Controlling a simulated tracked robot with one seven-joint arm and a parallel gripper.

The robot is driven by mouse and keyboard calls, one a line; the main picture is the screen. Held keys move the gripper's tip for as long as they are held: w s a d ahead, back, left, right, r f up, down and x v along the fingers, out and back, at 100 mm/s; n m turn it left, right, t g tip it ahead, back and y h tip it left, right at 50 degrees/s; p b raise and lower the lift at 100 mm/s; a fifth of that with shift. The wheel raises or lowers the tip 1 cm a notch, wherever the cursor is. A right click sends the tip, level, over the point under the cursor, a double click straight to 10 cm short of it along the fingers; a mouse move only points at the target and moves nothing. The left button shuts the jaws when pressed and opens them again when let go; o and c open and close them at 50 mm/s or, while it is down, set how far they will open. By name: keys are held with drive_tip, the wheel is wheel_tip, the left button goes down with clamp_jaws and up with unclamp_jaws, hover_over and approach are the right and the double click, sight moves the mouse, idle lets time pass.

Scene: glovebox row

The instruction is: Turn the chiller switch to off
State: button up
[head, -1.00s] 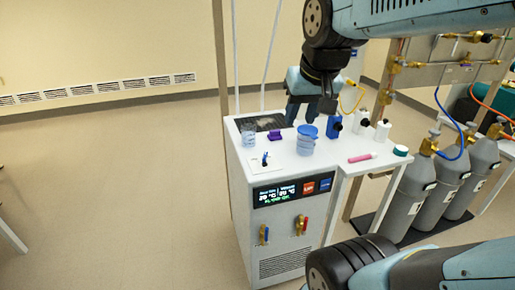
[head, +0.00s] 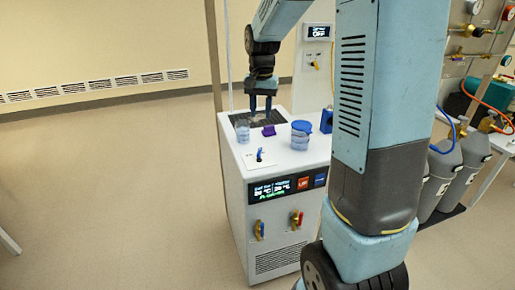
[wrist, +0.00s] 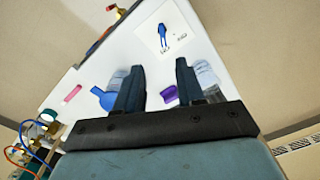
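The white chiller (head: 235,190) stands in the middle of the head view. Its switch (head: 259,155) is a small blue lever on a white label plate on the top, near the front left corner. The switch also shows in the wrist view (wrist: 163,38), ahead of my fingertips, with small unreadable lettering beside it. My gripper (head: 260,108) points down over the back of the chiller top, apart from the switch. In the wrist view my gripper (wrist: 160,66) has its fingers wide apart with nothing held; a purple item (wrist: 169,94) appears between them.
A clear beaker (head: 242,132), the purple item and a blue-lidded container (head: 301,135) stand on the chiller top behind the switch. A display (head: 285,187) and valves are on its front. My arm hides the right side; gas cylinders (head: 437,178) stand beyond. Floor at left is clear.

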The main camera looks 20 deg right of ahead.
sight(259, 150)
drive_tip(key=f, duration=0.5)
drive_tip(key=w+f, duration=0.1)
drive_tip(key=f, duration=0.9)
drive_tip(key=shift+w+f, duration=0.15)
drive_tip(key=shift+w, duration=0.05)
drive_tip(key=shift+c, duration=0.2)
